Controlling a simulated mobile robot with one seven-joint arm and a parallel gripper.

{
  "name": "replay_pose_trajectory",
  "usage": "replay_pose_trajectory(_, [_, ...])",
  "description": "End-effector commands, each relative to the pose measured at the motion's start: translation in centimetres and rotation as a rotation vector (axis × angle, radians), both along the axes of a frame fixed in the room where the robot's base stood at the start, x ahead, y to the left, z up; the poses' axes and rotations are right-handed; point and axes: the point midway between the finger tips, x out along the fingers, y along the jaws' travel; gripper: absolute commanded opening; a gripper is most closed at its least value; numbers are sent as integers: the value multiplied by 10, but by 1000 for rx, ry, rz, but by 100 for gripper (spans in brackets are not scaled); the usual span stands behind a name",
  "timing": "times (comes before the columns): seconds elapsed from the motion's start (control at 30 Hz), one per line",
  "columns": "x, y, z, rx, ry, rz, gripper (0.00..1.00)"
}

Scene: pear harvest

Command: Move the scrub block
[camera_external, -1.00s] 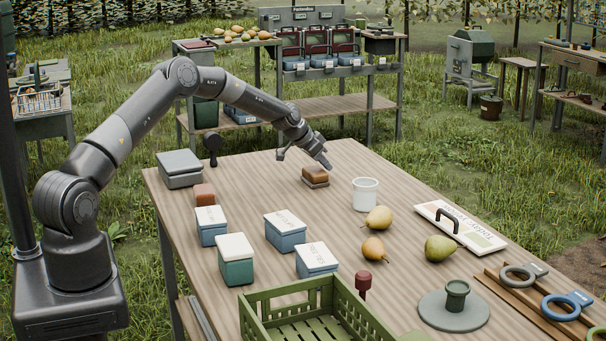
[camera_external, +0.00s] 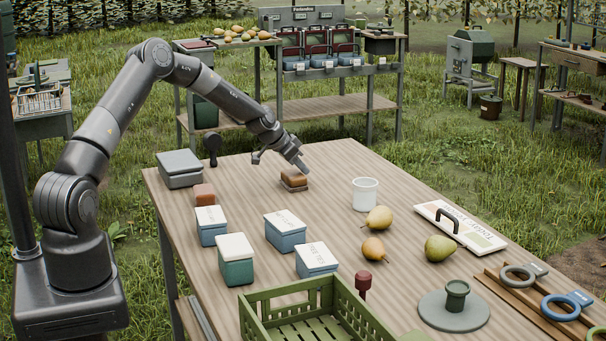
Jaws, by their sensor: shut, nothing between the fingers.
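The scrub block (camera_external: 294,180), a small brown block with a darker lower layer, lies flat on the wooden table (camera_external: 335,215) toward its far side. My gripper (camera_external: 304,168) is shut and empty. It points down at the block's far right edge, very close to it; I cannot tell whether the fingertips touch it. A smaller reddish-brown block (camera_external: 204,195) stands farther left, next to a grey lidded box (camera_external: 180,168).
Several lidded boxes, one of them a blue box (camera_external: 286,235), stand left of centre. A white cup (camera_external: 365,194) and pears, one a green pear (camera_external: 441,248), are to the right. A green crate (camera_external: 320,310) is at the front. Bare tabletop surrounds the scrub block.

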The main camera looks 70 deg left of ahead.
Motion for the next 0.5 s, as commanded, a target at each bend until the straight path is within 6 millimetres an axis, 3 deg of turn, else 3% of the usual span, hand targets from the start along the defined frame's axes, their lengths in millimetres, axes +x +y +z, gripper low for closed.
replay_pose_trajectory(0.1, [-28,1,0,0,2,2,0])
replay_pose_trajectory(0.5, [-107,1,0,-1,2,3,0])
